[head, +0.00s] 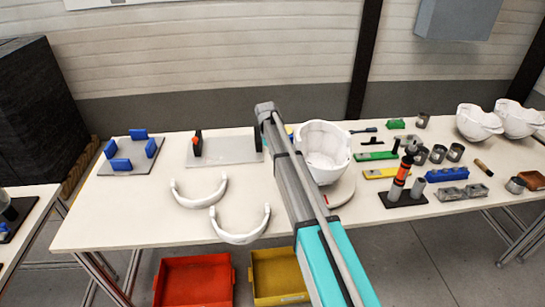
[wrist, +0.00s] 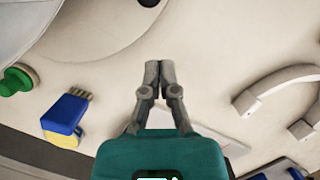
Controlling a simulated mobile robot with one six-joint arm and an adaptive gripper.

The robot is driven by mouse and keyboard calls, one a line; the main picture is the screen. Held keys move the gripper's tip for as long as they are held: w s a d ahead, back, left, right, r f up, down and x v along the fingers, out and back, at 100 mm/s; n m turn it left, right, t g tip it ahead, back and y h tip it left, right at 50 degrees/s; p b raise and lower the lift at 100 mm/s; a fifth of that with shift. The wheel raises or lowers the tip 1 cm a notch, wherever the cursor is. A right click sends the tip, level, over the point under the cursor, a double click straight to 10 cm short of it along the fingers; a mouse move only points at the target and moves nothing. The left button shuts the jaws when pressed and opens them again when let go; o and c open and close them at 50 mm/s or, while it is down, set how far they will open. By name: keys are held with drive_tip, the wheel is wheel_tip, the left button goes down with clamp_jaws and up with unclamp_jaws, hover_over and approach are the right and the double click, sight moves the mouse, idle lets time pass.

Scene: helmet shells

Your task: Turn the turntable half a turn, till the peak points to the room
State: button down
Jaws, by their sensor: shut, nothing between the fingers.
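The white helmet shell (head: 323,145) stands right of my arm in the head view, its hollow side showing. It sits over a pale round turntable (head: 342,190), whose near rim shows with a small red mark; my arm covers part of it. I cannot tell where the peak points. In the wrist view the shell's edge (wrist: 18,22) is at the top left, beside the pale disc of the turntable (wrist: 92,35). My gripper (wrist: 160,66) is shut and empty, its tips apart from the disc's rim. My arm hides the gripper in the head view.
Two white bands (head: 240,225) lie left of my arm. A blue-and-yellow brush (wrist: 64,118) lies near the gripper. A black-and-orange tool (head: 399,180) stands upright at the right, among several small parts.

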drive_tip(key=shift+b+x, duration=2.9)
drive_tip(key=shift+x, duration=0.4)
drive_tip(key=shift+s+d, duration=0.55)
drive_tip(key=shift+s, duration=0.25)
drive_tip(key=shift+s+d, duration=0.6)
drive_tip(key=shift+s, duration=0.15)
drive_tip(key=shift+s, duration=0.6)
